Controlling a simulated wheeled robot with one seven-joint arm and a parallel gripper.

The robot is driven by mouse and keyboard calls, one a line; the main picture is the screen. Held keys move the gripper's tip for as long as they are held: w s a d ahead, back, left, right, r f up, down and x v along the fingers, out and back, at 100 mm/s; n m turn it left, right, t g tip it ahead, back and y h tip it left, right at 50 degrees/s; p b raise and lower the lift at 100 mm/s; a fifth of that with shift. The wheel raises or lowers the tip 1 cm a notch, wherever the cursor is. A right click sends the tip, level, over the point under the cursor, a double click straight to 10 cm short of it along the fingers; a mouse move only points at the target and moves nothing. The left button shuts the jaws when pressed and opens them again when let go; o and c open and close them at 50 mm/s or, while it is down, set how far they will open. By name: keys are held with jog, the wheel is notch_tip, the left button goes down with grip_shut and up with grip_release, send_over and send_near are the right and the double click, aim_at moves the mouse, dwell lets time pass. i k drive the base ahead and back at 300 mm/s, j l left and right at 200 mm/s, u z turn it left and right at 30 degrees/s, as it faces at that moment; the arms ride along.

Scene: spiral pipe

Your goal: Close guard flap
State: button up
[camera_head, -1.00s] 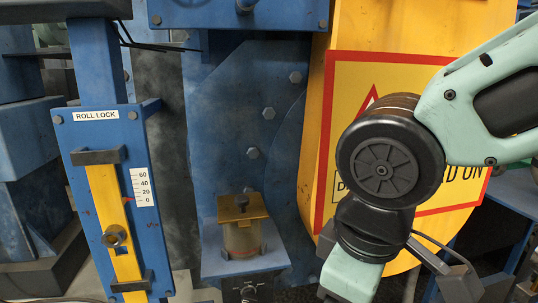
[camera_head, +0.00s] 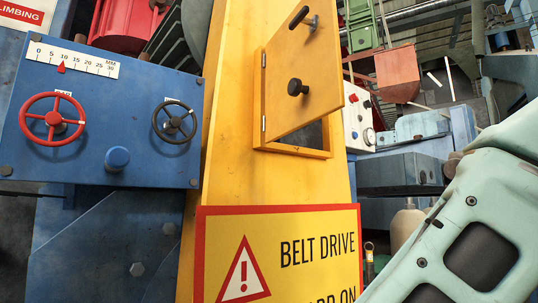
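The guard flap (camera_head: 307,65) is a yellow door on the tall yellow belt guard (camera_head: 225,130). It has a black round knob (camera_head: 297,87) and a black turn handle (camera_head: 304,18) near its top edge. Its hinges are on the left side. The flap stands open, swung outward from its frame (camera_head: 290,151). A dark part of the opening (camera_head: 312,137) shows below its lower edge. My gripper is out of view; only a pale green link of my arm shows at the lower right.
A blue panel (camera_head: 95,90) with a red handwheel (camera_head: 52,119) and a black handwheel (camera_head: 175,122) stands left of the guard. A belt drive warning sign (camera_head: 275,235) is below the flap. A white button box (camera_head: 358,118) and machinery are behind at right.

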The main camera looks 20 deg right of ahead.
aim_at(304, 79)
jog(key=l+u, duration=0.15)
jog(key=l, duration=1.2)
